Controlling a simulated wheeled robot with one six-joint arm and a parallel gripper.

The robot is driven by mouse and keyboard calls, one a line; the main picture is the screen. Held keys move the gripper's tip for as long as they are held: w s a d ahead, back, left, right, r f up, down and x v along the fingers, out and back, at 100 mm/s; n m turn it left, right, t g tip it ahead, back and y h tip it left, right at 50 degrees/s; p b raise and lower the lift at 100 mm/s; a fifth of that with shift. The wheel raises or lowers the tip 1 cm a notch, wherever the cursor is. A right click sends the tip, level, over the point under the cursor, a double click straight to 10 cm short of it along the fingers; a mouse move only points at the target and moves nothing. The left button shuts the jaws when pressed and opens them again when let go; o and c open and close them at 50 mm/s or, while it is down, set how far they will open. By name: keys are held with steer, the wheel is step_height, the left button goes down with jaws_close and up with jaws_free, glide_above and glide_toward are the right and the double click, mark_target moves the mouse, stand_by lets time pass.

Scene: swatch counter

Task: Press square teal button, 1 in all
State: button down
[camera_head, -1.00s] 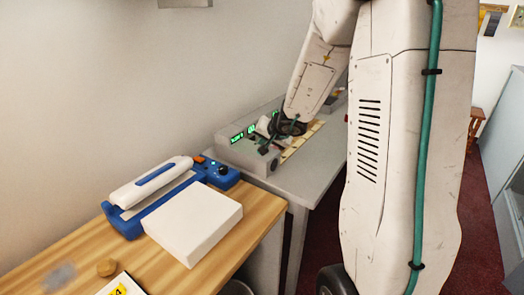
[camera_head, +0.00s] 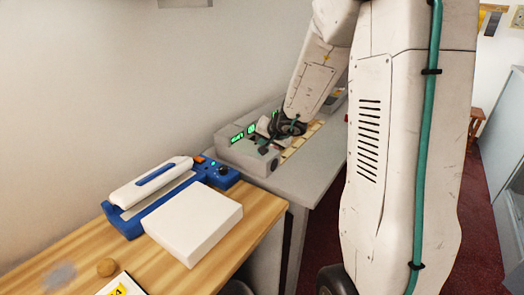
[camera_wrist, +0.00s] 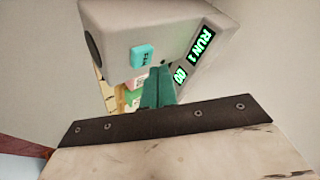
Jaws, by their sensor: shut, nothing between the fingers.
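The square teal button (camera_wrist: 143,56) is on the face of a grey device in the wrist view, with small dark marking on it. My gripper (camera_wrist: 156,74) is shut and empty, its teal fingers pointing at the device face. The fingertips appear just below and right of the teal button in the picture; I cannot tell whether they touch the face. In the head view my gripper (camera_head: 268,146) is over the device (camera_head: 252,164), and the button cannot be made out there.
A lit green display (camera_wrist: 202,45) reads RUN 1, with a smaller display below it. A pinkish button (camera_wrist: 137,79) and a green button (camera_wrist: 131,98) lie near the fingers. A blue sealer (camera_head: 130,222) and white box (camera_head: 195,222) occupy the wooden table (camera_head: 244,250).

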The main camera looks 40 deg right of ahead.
steer(key=shift+f, duration=0.1)
steer(key=shift+f, duration=0.35)
steer(key=shift+f, duration=0.5)
stand_by(0.6)
steer(key=shift+r, duration=0.95)
steer(key=shift+r, duration=2.5)
